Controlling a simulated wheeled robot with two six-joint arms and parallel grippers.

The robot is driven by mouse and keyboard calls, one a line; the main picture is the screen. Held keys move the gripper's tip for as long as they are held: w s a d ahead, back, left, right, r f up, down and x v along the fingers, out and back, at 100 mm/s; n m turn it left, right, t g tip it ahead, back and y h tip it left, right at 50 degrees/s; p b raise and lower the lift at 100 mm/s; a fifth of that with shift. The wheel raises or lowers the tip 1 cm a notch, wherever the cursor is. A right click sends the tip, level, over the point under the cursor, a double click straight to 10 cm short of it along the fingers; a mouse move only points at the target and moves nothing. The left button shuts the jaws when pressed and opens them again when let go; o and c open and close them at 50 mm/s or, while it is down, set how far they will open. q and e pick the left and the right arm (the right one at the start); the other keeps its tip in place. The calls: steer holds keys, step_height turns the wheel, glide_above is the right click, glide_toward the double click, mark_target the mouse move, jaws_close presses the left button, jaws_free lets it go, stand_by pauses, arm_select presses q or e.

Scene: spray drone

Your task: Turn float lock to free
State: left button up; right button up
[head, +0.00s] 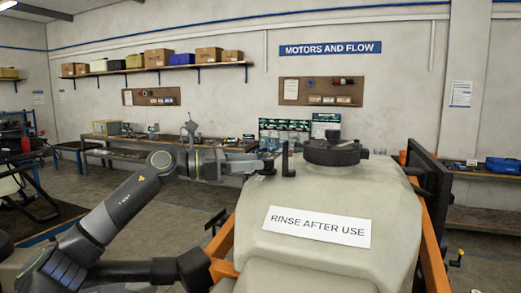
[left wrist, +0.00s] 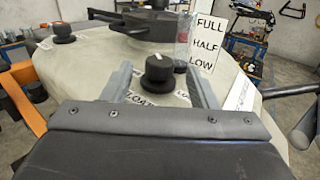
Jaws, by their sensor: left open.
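The float lock knob (left wrist: 158,72) is black and round with a white mark on top. It stands on the pale tank (head: 325,205), beside partly covered lettering on its base plate. My left gripper (left wrist: 157,78) is open, with one grey finger on each side of the knob in the left wrist view. I cannot tell whether either finger touches it. In the head view, my left gripper (head: 278,161) is at the tank's upper left edge, left of the black lid (head: 333,152); the knob is not clear there. My right gripper is not in view.
A second black knob (left wrist: 63,33) stands further left on the tank in the left wrist view. A FULL/HALF/LOW level card (left wrist: 205,46) stands behind the float lock knob. An orange frame (head: 220,255) holds the tank. A workbench (head: 125,150) stands along the back wall.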

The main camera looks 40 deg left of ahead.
mark_target(267, 164)
arm_select(q)
steer(key=shift+p+x, duration=0.7)
steer(key=shift+x, duration=0.85)
steer(key=c, duration=1)
steer(key=shift+o, duration=0.2)
